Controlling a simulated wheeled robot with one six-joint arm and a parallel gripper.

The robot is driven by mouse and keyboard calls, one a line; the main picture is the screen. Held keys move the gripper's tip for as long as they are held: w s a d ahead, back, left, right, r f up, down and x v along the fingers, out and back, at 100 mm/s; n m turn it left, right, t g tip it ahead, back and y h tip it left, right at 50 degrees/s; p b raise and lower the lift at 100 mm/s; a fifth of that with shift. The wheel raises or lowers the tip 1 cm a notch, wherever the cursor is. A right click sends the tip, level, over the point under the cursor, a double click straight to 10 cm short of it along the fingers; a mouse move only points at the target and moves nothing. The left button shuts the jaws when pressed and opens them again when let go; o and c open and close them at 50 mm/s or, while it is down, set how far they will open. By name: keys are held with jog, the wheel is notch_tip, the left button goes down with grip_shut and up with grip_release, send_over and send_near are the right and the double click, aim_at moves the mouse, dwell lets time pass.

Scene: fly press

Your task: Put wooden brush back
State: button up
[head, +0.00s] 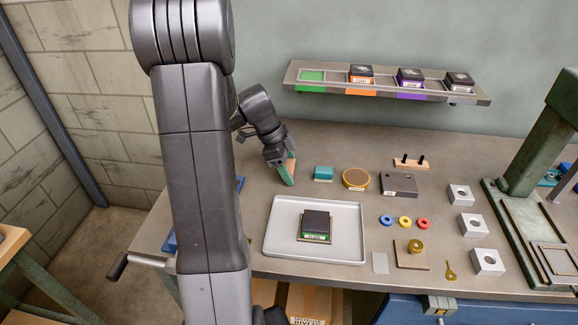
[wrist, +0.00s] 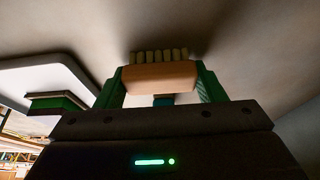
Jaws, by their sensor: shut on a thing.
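My gripper (head: 288,172) is at the left part of the workbench, behind the grey tray. In the wrist view its green fingers (wrist: 160,85) are shut on the wooden brush (wrist: 160,76). The brush has a light brown wooden body and a row of pale bristle tufts that point toward the bench surface. In the head view only a small piece of the brush (head: 291,166) shows beside the fingers. I cannot tell whether the bristles touch the bench.
A grey tray (head: 275,246) holds a dark block with a green label (head: 317,224). A teal block (head: 323,173), a round brown-topped tin (head: 356,179) and a dark plate (head: 399,184) stand to the right. A wall shelf (head: 385,86) hangs behind. A green press (head: 530,150) stands far right.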

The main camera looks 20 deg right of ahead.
jog(key=o, duration=0.6)
jog(key=shift+f, duration=0.1)
jog(key=o, duration=0.4)
jog(key=shift+o, duration=0.2)
jog(key=shift+r, duration=0.3)
jog(key=v, duration=1.2)
